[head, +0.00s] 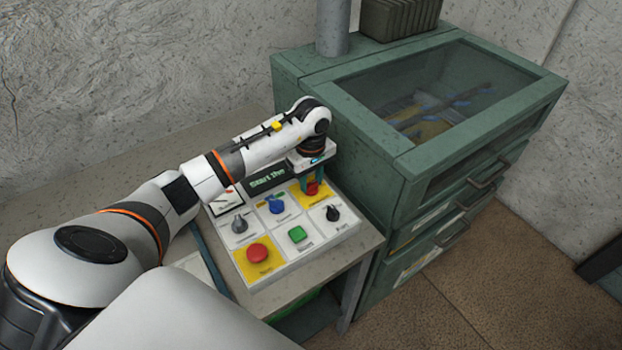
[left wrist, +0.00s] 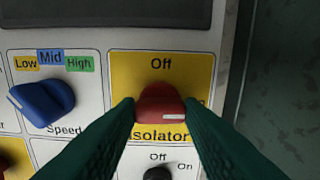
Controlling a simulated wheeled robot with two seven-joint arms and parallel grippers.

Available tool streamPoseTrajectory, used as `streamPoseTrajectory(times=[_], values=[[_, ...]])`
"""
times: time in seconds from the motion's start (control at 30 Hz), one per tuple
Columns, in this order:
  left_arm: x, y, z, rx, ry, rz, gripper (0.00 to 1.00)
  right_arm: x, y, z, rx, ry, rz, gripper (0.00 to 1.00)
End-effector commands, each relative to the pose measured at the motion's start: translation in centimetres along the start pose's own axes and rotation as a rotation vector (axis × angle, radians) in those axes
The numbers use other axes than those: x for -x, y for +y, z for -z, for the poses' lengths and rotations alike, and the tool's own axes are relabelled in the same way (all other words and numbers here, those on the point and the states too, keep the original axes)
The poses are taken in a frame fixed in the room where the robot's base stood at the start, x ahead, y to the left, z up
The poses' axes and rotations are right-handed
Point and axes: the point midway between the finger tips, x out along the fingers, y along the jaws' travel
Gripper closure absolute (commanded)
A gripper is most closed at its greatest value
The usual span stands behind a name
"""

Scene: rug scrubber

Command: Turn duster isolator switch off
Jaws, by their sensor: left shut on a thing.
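The isolator switch is a red rotary knob (left wrist: 160,105) on a yellow square labelled "Off" above and "Isolator" below. In the head view the red knob (head: 311,188) sits at the upper right of the control panel (head: 283,265). My left gripper (left wrist: 160,112) is shut on the red knob, one dark green finger on each side of it. In the head view my left gripper (head: 312,182) points down onto the knob. The fingers partly hide the label on the right, so the knob's exact setting is hard to tell. My right gripper is not in view.
A blue speed knob (left wrist: 42,102) lies left of the isolator, a black knob (head: 333,213) below it. A green button (head: 297,234) and red button (head: 257,252) are nearer the front. A green cabinet (head: 350,140) with a glazed top stands close right.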

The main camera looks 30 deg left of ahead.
Motion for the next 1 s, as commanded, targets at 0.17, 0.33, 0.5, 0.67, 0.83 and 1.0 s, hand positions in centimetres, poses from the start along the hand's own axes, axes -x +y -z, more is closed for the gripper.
streamPoseTrajectory(times=[0.17, 0.33, 0.5, 0.67, 0.83, 1.0], values=[[-0.2, 0.0, -0.1, 0.084, -0.002, 0.001, 0.88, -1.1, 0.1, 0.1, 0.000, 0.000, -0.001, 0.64], [-0.2, 0.0, -0.1, 0.218, -0.003, 0.001, 0.88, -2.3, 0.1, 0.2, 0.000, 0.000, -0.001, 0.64], [-0.2, 0.0, -0.1, 0.378, -0.002, 0.002, 0.88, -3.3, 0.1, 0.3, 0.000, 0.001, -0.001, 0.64], [-0.1, 0.0, -0.1, 0.530, -0.001, 0.003, 0.88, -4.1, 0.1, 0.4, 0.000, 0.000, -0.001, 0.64], [-0.1, 0.0, -0.1, 0.692, -0.001, 0.003, 0.88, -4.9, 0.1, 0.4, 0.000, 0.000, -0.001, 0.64], [-0.1, -0.1, -0.1, 0.853, -0.001, 0.003, 0.88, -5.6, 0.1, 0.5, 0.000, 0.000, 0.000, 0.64]])
